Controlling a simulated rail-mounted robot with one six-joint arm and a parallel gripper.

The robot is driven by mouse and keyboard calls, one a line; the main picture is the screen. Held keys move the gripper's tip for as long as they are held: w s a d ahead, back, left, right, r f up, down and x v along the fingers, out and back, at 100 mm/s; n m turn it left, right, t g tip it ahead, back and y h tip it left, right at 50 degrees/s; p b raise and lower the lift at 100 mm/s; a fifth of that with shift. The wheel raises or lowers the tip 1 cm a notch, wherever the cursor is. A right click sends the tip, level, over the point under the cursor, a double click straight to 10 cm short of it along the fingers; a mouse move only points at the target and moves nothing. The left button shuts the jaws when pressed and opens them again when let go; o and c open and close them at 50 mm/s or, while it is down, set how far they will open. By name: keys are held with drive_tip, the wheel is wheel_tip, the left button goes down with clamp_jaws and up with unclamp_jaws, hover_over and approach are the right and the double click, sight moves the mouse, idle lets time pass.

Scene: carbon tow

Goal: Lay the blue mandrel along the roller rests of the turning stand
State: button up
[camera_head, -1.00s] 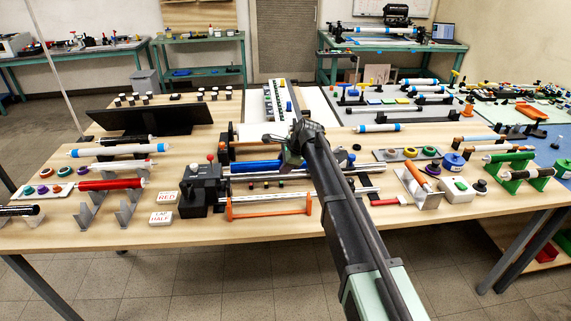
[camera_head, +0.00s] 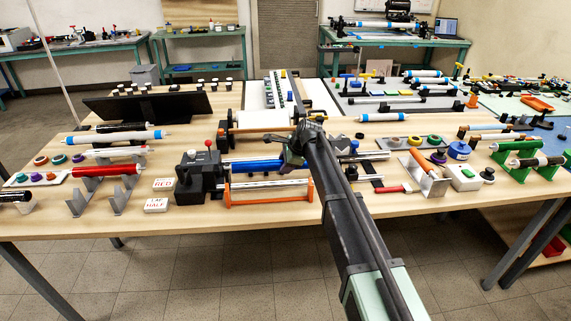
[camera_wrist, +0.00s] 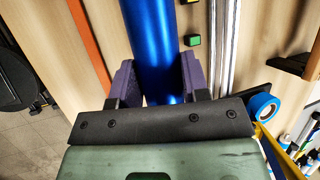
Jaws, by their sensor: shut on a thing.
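The blue mandrel (camera_head: 257,165) runs left to right beside the black headstock of the turning stand (camera_head: 197,178), which has a red knob. In the wrist view the mandrel (camera_wrist: 155,45) passes between the purple pads of my gripper (camera_wrist: 155,82), which are shut on it. In the head view my gripper (camera_head: 291,160) is at the mandrel's right part, mostly hidden by my arm. The stand's silver rods (camera_wrist: 227,50) run alongside the mandrel. The roller rests cannot be made out, and I cannot tell whether the mandrel touches them.
An orange frame (camera_head: 268,193) stands in front of the stand. A green button (camera_wrist: 193,40) lies beside the mandrel in the wrist view. A red mandrel (camera_head: 105,170) rests on stands at left. A white box (camera_head: 464,178) and green rests (camera_head: 515,149) are at right.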

drive_tip(key=shift+f+b, duration=0.7)
drive_tip(key=o, duration=1.2)
drive_tip(key=shift+r, duration=0.15)
drive_tip(key=p+v, duration=0.9)
drive_tip(key=v, duration=0.1)
drive_tip(key=shift+r+p, duration=0.3)
drive_tip(key=shift+s+d, duration=0.1)
drive_tip(key=shift+d, duration=0.05)
